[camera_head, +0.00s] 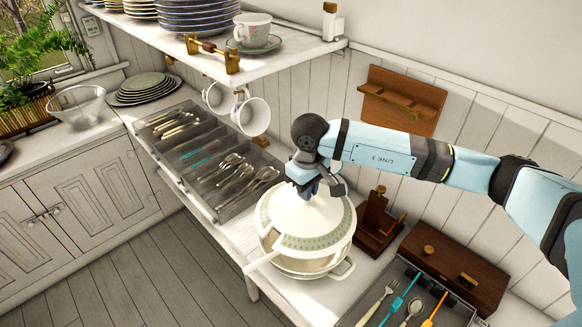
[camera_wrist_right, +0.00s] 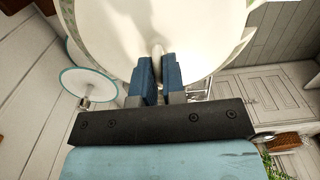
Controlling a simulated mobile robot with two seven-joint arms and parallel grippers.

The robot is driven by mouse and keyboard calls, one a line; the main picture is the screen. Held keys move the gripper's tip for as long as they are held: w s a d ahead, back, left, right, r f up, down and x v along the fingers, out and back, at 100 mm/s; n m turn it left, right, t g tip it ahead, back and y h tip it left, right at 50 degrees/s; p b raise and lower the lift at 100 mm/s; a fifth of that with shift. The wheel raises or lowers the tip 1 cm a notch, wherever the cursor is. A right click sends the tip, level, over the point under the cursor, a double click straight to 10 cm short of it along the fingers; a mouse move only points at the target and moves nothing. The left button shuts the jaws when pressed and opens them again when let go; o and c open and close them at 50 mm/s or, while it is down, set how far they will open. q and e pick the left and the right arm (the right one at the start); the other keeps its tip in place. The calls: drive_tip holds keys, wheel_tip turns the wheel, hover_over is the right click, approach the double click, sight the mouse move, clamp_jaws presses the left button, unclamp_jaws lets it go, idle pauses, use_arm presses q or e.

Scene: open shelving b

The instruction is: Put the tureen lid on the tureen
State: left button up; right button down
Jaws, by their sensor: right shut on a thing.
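The white tureen lid (camera_head: 316,217), domed with a green patterned band, is over the tureen in the head view. My right gripper (camera_head: 312,190) is above it, shut on its knob. In the right wrist view my blue fingers (camera_wrist_right: 158,85) close on the knob, and the lid (camera_wrist_right: 115,35) fills the top of the picture. My left gripper is not in view.
A grey cutlery tray (camera_head: 205,160) lies left of the tureen, and another cutlery tray (camera_head: 405,300) lies to its right. A brown wooden box (camera_head: 455,268) and a wooden stand (camera_head: 378,220) are close on the right. A shelf (camera_head: 190,62) with hanging cups overhangs the counter.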

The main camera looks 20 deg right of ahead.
sight(306, 209)
drive_tip(key=shift+f, duration=0.15)
drive_tip(key=shift+s+f, duration=0.15)
drive_tip(key=shift+f, duration=1.35)
drive_tip(key=shift+f+b, duration=0.4)
drive_tip(key=shift+b, duration=0.2)
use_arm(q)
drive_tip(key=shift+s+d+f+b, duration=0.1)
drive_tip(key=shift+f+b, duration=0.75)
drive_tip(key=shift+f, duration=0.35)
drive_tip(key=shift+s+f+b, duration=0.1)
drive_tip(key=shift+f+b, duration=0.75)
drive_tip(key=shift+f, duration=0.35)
use_arm(e)
drive_tip(key=shift+f, duration=1.4)
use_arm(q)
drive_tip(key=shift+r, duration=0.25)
use_arm(e)
drive_tip(key=c, duration=1.1)
unclamp_jaws()
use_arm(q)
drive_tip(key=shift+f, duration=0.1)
